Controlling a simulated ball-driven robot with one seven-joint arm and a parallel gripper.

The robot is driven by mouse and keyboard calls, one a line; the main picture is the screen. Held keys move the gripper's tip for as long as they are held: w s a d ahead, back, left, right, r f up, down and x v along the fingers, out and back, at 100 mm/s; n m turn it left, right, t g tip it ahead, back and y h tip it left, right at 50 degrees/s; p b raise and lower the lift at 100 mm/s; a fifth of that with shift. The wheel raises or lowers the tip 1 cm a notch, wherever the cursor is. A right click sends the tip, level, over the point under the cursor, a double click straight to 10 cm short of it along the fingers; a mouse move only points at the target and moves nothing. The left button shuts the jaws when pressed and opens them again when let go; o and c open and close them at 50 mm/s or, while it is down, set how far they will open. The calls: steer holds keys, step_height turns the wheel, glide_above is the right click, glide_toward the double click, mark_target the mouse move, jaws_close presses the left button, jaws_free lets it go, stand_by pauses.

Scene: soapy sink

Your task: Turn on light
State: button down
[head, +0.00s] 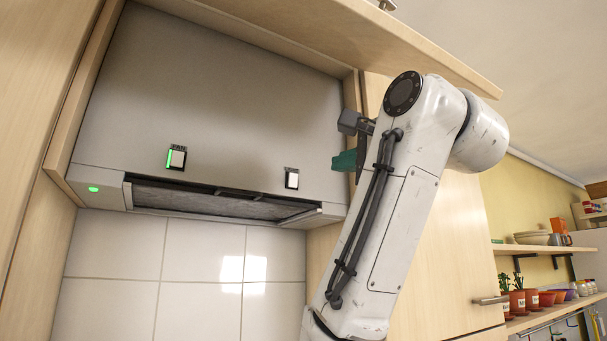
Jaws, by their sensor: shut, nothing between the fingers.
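The range hood (222,95) fills the upper left, with two small switches on its front panel. The left switch (177,158) has a bright green strip on its left side. The right switch (291,178) is white with a dark frame and shows no green. Their labels are too small to read surely. My gripper (345,160) shows only partly as a teal-green piece beyond my white arm, to the right of the right switch and apart from it. It is shut and holds nothing visible. Most of it is hidden by my arm.
A raised wooden cabinet door (330,32) hangs above my arm. A green light (93,189) glows at the hood's lower left corner. White tiles (160,290) lie below. Shelves with pots (520,300) stand far right. The space before the switches is clear.

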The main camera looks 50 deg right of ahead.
steer(key=p, duration=0.6)
glide_toward(298, 174)
steer(key=x, duration=0.5)
steer(key=shift+x, duration=0.95)
steer(key=shift+f, duration=0.15)
steer(key=shift+s, duration=0.1)
